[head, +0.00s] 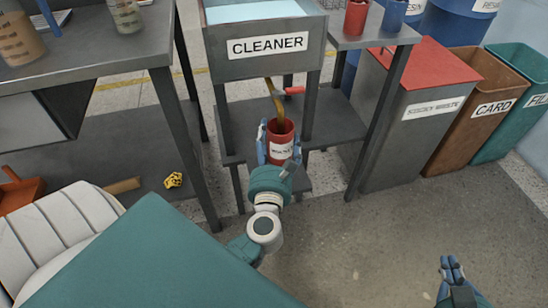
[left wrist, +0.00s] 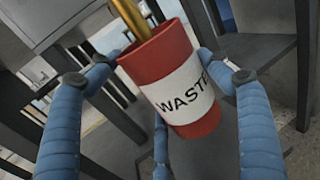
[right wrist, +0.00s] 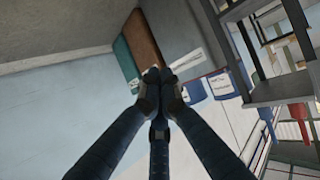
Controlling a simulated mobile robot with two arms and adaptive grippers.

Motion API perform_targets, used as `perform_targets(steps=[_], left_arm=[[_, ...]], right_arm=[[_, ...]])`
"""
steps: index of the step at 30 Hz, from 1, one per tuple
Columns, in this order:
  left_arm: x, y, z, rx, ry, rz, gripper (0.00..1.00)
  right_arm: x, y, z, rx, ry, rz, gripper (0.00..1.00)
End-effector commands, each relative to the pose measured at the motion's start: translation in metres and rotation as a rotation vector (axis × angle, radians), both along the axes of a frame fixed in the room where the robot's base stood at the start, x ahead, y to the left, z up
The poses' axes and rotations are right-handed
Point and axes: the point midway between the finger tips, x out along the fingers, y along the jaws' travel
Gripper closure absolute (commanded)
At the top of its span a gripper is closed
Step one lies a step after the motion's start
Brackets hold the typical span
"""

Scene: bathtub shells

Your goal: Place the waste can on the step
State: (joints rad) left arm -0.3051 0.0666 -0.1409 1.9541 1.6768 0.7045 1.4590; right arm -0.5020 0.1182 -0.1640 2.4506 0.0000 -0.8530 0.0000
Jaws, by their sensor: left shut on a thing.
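The red waste can (head: 279,143) has a white label and is roughly upright in the head view, under the cleaner tank (head: 268,45). My left gripper (head: 278,150) is shut around its sides. In the left wrist view the can (left wrist: 180,85) sits between the blue fingers, its label reading "WASTE". A brass-coloured pipe (head: 275,95) comes down to the can's mouth; its lower end is hidden. A low dark step (head: 297,184) shows partly behind and below my left gripper. I cannot tell whether the can touches it. My right gripper (head: 452,268) is shut and empty, far right.
A red valve handle (head: 294,90) is beside the pipe. Dark frame legs and a shelf (head: 330,122) crowd the can. A red-lidded bin (head: 420,110) and a brown card bin (head: 475,105) stand right. The floor (head: 390,230) is clear front right.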

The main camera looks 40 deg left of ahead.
Motion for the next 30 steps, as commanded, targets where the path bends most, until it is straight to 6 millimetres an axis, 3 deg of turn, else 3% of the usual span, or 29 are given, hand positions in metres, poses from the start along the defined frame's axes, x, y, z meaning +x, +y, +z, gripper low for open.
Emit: perform_targets(steps=[5, 12, 21, 30], left_arm=[[0.000, -0.002, -0.006, 0.000, 0.000, 0.001, 0.52], [0.000, -0.002, -0.029, 0.001, 0.001, 0.002, 0.52], [0.000, -0.002, -0.053, 0.001, -0.001, 0.001, 0.52], [0.000, -0.001, -0.063, 0.001, 0.000, 0.002, 0.52]], right_arm=[[0.004, 0.010, 0.010, 0.025, -0.059, 0.012, 1.00], [0.028, 0.023, 0.066, 0.087, -0.318, 0.029, 1.00], [0.032, 0.033, 0.139, 0.163, -0.622, 0.050, 1.00], [0.027, 0.035, 0.167, 0.194, -0.742, 0.056, 1.00]])
